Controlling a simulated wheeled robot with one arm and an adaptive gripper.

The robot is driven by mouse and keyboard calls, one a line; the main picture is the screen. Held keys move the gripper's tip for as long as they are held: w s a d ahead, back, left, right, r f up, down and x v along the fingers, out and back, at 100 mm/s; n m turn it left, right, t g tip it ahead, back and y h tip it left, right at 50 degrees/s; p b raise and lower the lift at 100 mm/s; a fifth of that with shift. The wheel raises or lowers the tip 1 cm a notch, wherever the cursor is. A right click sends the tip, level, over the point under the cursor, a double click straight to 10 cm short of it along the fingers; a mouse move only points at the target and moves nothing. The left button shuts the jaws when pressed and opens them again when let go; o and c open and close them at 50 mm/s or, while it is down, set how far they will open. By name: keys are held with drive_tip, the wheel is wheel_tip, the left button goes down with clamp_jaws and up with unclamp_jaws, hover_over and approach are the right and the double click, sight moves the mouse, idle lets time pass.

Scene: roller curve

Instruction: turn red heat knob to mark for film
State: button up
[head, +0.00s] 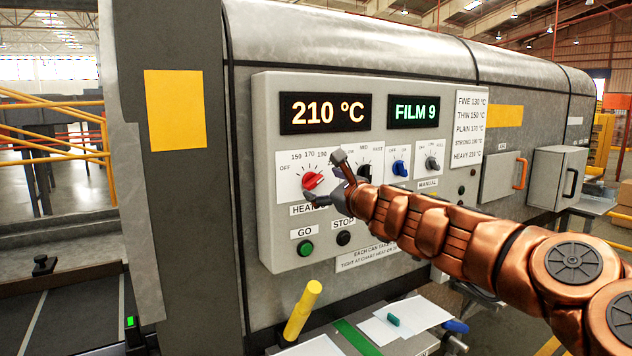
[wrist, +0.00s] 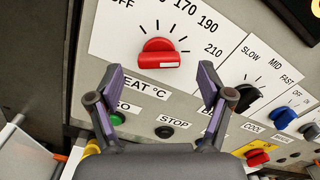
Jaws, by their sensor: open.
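The red heat knob (head: 312,180) is on the grey control panel, above the HEAT °C label. In the wrist view the knob (wrist: 159,54) has marks OFF, 170, 190 and 210 around it. Its grip bar lies roughly sideways, with a small pale line toward its right end. The heat display (head: 325,112) reads 210 °C and the film display (head: 413,112) reads FILM 9. A chart (head: 468,127) lists fine 130, thin 150, plain 170, strong 190, heavy 210. My gripper (wrist: 160,76) is open and empty, its fingertips below the knob in the wrist view.
Right of the heat knob are a black speed knob (wrist: 246,97), a blue knob (head: 400,168) and a grey knob (head: 432,163). Below are a green GO button (head: 305,248) and a black STOP button (head: 344,238). A yellow cylinder (head: 302,312) stands below the panel.

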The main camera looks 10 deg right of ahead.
sight(315, 181)
drive_tip(key=shift+x, duration=1.9)
drive_tip(key=c, duration=1.2)
drive_tip(key=shift+o, duration=0.2)
